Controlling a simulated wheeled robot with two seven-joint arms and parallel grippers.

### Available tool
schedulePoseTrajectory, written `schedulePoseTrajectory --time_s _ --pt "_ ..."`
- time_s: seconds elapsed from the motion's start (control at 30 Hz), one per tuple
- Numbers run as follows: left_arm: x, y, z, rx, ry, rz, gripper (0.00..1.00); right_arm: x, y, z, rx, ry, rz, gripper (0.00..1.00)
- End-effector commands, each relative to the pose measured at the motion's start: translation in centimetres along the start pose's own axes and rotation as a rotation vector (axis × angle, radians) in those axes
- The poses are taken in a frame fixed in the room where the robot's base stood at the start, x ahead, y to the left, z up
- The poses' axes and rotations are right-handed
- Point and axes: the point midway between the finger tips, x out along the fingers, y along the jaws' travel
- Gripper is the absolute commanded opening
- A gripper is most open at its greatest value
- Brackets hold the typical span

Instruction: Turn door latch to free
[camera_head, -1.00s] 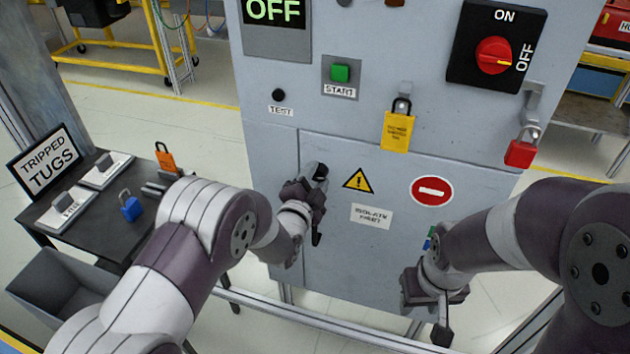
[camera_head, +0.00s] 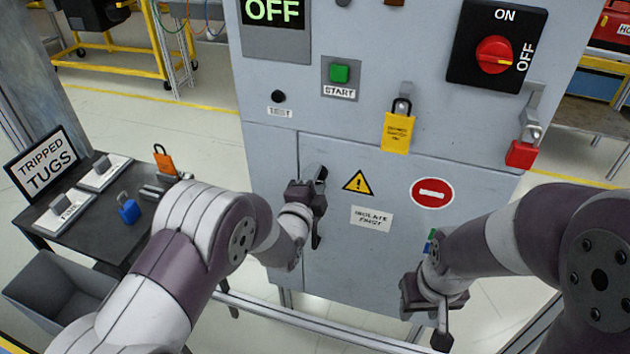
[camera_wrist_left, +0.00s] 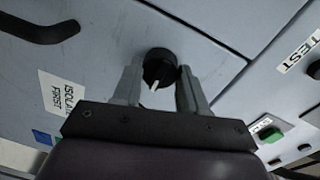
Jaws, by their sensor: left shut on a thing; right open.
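The door latch (camera_wrist_left: 158,68) is a round black knob with a white pointer mark, on the grey cabinet door (camera_head: 400,250). In the left wrist view it sits between the two fingers of my left gripper (camera_wrist_left: 161,88), which is shut on it. In the head view my left gripper (camera_head: 318,178) is at the upper left of the door and hides the knob. A black door handle (camera_head: 316,236) shows just below it and also in the wrist view (camera_wrist_left: 38,28). My right gripper (camera_head: 425,322) is open and empty at the lower right, in front of the cabinet.
Above the door are the red rotary switch (camera_head: 494,55) at OFF, a yellow tagged padlock (camera_head: 397,130) and a red padlock (camera_head: 520,153). A dark table (camera_head: 95,225) with a blue padlock (camera_head: 129,208) stands left. A grey bin (camera_head: 60,285) sits below it.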

Motion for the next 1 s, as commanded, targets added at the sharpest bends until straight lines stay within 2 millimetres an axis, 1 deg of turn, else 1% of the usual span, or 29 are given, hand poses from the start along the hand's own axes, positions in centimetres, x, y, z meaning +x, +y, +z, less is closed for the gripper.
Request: schedulePoseTrajectory --time_s 0.13,0.17,0.2,0.23,0.5,0.57,0.63,0.77,0.9,1.0 --pt "0.0 0.1 0.0 0.002 0.001 0.003 0.12 0.0 0.0 0.0 0.0 0.0 0.0 0.43" --pt "0.0 0.1 0.0 0.002 0.001 0.003 0.49 0.0 0.0 0.0 0.0 0.0 0.0 0.43" --pt "0.0 0.1 0.0 0.001 0.001 0.003 0.62 0.0 0.0 0.0 0.0 0.0 0.0 0.43" --pt "0.0 0.1 0.0 0.001 0.001 0.003 0.68 0.0 0.0 0.0 0.0 0.0 0.0 0.43" --pt "-0.1 0.0 0.0 0.0 0.0 0.001 0.68 0.0 0.0 0.0 0.0 0.0 0.0 0.43" --pt "-0.3 0.0 0.0 0.0 0.0 0.001 0.68 0.0 0.0 0.0 0.0 0.0 0.0 0.43" --pt "-1.0 0.0 0.0 0.0 0.001 0.001 0.68 -0.1 0.0 0.0 0.0 0.0 0.0 0.43" --pt "-3.7 -0.1 -0.1 0.0 0.001 0.002 0.68 -0.3 0.0 0.0 0.0 0.0 0.0 0.43" --pt "-7.7 0.0 -0.1 0.0 0.001 0.003 0.68 -0.5 0.0 -0.1 0.0 0.0 0.0 0.43" --pt "-10.0 0.0 0.0 0.0 0.0 0.002 0.68 -0.7 0.0 -0.1 0.0 0.0 0.0 0.43"
